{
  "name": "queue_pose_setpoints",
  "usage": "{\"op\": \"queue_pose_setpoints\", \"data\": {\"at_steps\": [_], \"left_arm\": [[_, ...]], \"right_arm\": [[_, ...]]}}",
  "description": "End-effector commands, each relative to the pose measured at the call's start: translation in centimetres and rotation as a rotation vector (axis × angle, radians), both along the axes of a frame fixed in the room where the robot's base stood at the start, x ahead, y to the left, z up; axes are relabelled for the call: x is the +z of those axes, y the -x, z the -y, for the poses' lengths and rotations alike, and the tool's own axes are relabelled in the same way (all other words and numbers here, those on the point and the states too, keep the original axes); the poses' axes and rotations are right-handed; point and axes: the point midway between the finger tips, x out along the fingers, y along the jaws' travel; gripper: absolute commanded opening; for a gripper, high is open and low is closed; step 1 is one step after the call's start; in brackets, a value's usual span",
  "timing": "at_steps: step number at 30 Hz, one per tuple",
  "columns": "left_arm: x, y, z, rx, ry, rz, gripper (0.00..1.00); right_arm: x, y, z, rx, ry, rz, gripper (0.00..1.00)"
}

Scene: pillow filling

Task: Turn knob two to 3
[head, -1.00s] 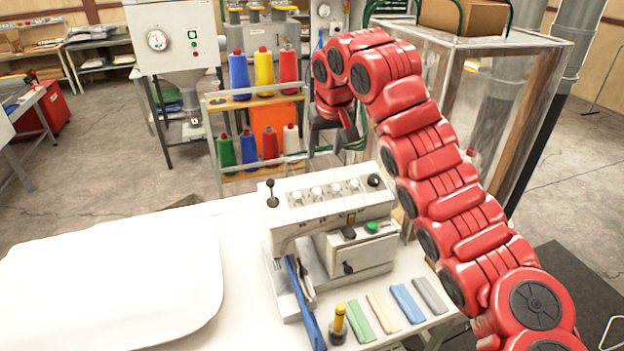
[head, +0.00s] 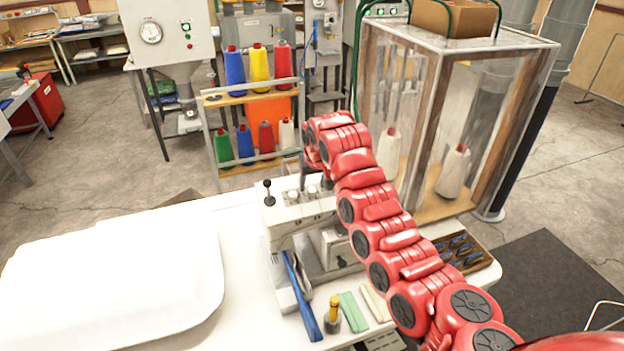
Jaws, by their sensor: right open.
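The white sewing machine (head: 290,225) stands on the table. A row of small pale knobs is on its top: the leftmost knob (head: 293,196) and the one beside it, the second from the left (head: 312,191), show clearly. The rest of the row is partly or wholly hidden by my right arm. The number marks are too small to read. My right gripper (head: 320,178) is open and points down just above the knob row, around its middle. Its fingers are small and partly covered by the wrist, so I cannot tell whether they touch a knob. My left gripper is out of view.
A black-topped lever (head: 268,192) stands at the machine's left end. White pillow fabric (head: 110,280) covers the table's left. A clear-walled cabinet (head: 410,100) stands behind my arm.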

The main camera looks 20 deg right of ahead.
Motion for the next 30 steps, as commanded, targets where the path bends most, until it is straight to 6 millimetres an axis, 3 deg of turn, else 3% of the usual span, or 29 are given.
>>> {"op": "queue_pose_setpoints", "data": {"at_steps": [6,16,26,30], "left_arm": [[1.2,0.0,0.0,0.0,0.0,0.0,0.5],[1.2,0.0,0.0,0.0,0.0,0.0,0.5],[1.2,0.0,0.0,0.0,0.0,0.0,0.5],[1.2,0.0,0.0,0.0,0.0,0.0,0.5]], "right_arm": [[-1.6,-0.7,0.1,-0.001,0.0,0.0,0.59],[-2.1,-0.8,0.1,-0.001,0.0,0.0,0.59],[-2.1,-0.8,0.1,0.0,-0.001,-0.001,0.0],[-2.1,-0.8,0.1,0.0,0.0,-0.001,0.0]]}}
